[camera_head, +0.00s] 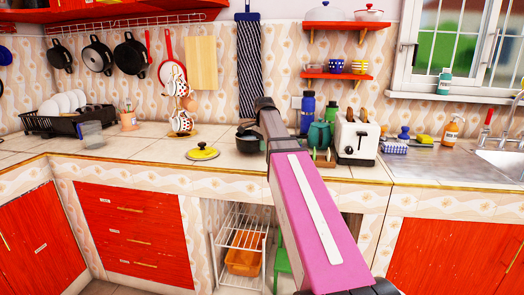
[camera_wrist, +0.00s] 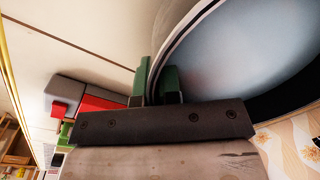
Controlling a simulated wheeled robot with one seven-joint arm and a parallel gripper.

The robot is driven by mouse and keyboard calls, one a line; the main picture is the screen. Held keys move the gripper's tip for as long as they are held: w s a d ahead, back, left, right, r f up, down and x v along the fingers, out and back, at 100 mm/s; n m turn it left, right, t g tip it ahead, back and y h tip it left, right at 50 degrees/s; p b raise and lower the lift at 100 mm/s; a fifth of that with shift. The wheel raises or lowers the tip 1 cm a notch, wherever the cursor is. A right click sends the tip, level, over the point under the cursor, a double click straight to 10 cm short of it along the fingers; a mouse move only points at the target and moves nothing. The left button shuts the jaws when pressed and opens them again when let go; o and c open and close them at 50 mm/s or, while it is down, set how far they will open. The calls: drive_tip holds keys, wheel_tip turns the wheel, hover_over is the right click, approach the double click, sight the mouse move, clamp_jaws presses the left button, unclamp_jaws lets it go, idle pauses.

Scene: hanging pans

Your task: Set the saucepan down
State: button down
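The saucepan (camera_head: 249,142) is a small dark pan at the middle of the counter, partly behind my arm in the head view. I cannot tell whether its base touches the tiles. In the wrist view its round rim and pale grey-blue inside (camera_wrist: 245,55) fill the upper right. My gripper (camera_wrist: 156,78) has its two green fingers on either side of the pan's wall, close against it, shut on the rim. In the head view my arm hides most of the gripper. The tiled counter (camera_head: 140,147) lies below the pan.
Blue and green bottles (camera_head: 308,115) and a toaster (camera_head: 356,138) stand to the right. The counter's front left is clear.

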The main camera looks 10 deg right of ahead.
drive_tip(key=shift+f, duration=1)
drive_tip(key=c, duration=1.3)
unclamp_jaws()
drive_tip(key=shift+f, duration=0.1)
wheel_tip(320, 180, up, 12)
drive_tip(key=shift+s+d, duration=0.2)
drive_tip(key=shift+s, duration=0.15)
